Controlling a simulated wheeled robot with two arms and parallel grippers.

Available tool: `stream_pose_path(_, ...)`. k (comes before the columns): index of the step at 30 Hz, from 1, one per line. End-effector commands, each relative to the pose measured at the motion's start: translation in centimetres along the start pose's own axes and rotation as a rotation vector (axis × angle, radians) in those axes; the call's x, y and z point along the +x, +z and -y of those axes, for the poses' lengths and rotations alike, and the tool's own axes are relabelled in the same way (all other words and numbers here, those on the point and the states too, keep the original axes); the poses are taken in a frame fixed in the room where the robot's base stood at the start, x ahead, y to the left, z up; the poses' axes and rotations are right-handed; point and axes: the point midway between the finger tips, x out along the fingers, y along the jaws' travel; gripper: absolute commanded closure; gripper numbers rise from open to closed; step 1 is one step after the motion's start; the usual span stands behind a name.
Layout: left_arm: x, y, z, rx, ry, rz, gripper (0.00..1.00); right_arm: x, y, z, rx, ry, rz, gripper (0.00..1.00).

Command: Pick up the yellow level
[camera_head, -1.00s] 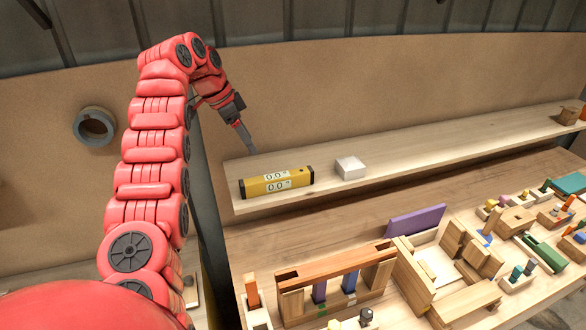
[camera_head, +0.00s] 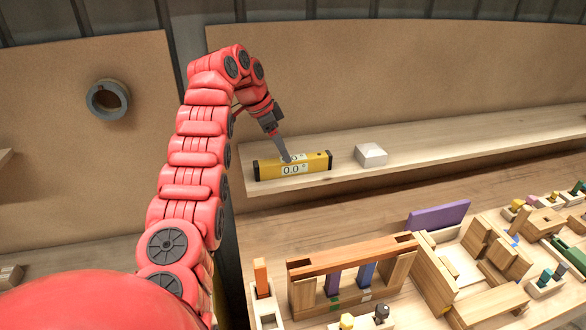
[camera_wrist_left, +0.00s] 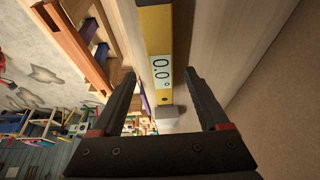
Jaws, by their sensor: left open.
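The yellow level (camera_head: 318,163) lies on the wooden shelf, with black ends and a label reading 0.0 on its front. In the left wrist view the yellow level (camera_wrist_left: 158,50) runs lengthwise between the two open fingers of the left gripper (camera_wrist_left: 163,80), with space on either side. I cannot tell how far the fingertips are above it. My right gripper is not in view.
A white block (camera_head: 371,154) stands on the shelf (camera_head: 440,143) just right of the level. Below it, a workbench holds wooden blocks, a wooden frame (camera_head: 352,257) and a purple board (camera_head: 438,216). A grey ring (camera_head: 107,99) hangs on the back wall.

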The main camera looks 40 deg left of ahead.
Motion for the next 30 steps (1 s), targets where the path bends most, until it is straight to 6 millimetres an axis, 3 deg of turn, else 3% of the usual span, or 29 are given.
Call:
stream_pose_path(8, 1.2, -0.4, -0.1, 0.000, 0.003, -0.001, 0.22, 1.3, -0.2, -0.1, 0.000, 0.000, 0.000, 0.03)
stream_pose_path(15, 4.5, -1.1, 0.0, -0.002, 0.007, -0.001, 0.22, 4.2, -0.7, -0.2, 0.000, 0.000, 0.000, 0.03)
stream_pose_path(18, 5.6, -1.0, 0.1, -0.001, 0.002, -0.002, 0.22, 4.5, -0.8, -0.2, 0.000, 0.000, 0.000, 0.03)
stream_pose_path(24, 5.9, -1.0, 0.2, 0.000, -0.001, -0.003, 0.22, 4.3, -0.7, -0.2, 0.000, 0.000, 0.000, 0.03)
stream_pose_path(30, 5.9, -1.0, 0.2, 0.000, -0.001, -0.003, 0.57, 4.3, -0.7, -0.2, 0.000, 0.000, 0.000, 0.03)
